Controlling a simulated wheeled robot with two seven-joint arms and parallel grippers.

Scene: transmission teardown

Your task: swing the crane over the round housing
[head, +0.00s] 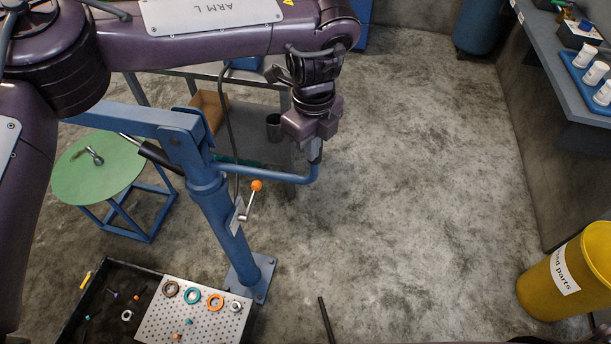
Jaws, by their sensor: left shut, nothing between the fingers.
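The blue crane (224,220) stands on a bolted foot left of the middle, and its boom (140,119) reaches left until my left arm hides it. A bent blue bar (275,176) runs right from the post and turns up at its end. My left gripper (315,155) is shut at that upturned end, with nothing seen between its fingers; I cannot tell whether it touches the bar. A small metal hook or eye (96,156) shows over the round green table (92,185). I cannot make out a round housing. My right gripper is not in view.
A crank with an orange knob (256,186) sits on the post. A black tray (78,318) and a perforated plate (165,315) with rings lie at the front left. A yellow bin (540,290) stands at the right. The floor between is mostly clear, with a dark rod (326,322).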

